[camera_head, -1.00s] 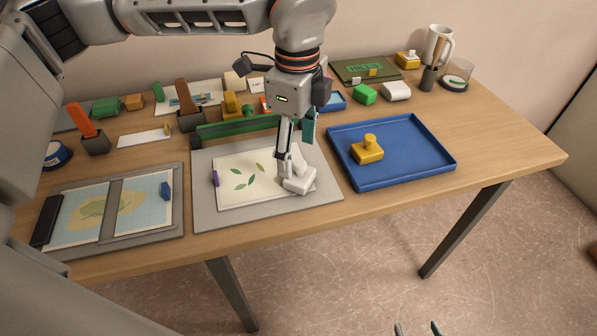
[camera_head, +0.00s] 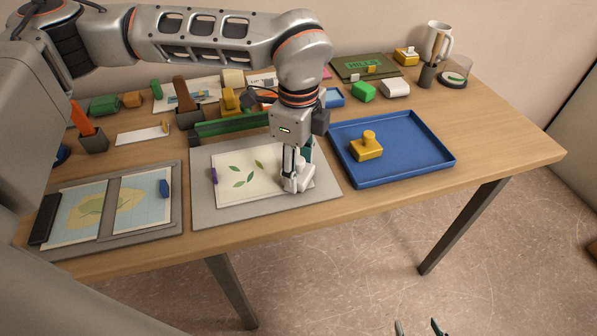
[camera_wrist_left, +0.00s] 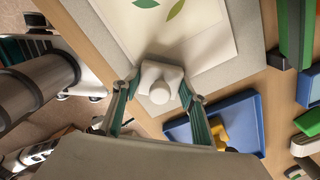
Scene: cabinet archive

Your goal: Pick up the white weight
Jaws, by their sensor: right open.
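The white weight (camera_head: 304,185), a block with a round knob, sits on the leaf sheet (camera_head: 235,177) near its right front corner, partly hidden by my left gripper (camera_head: 297,181). In the left wrist view the weight (camera_wrist_left: 160,76) lies between the two fingers of the left gripper (camera_wrist_left: 160,88). The fingers are spread, one on each side of it. I cannot tell whether they touch it. My right gripper (camera_head: 420,328) shows only as two separated fingertips at the bottom edge, away from the table and empty.
A blue tray (camera_head: 435,163) with a yellow weight (camera_head: 367,147) stands just right of the grey board (camera_head: 212,216). A framed map (camera_head: 113,211) lies to the left. A green bar (camera_head: 225,126) and several blocks are behind. The table's right end is clear.

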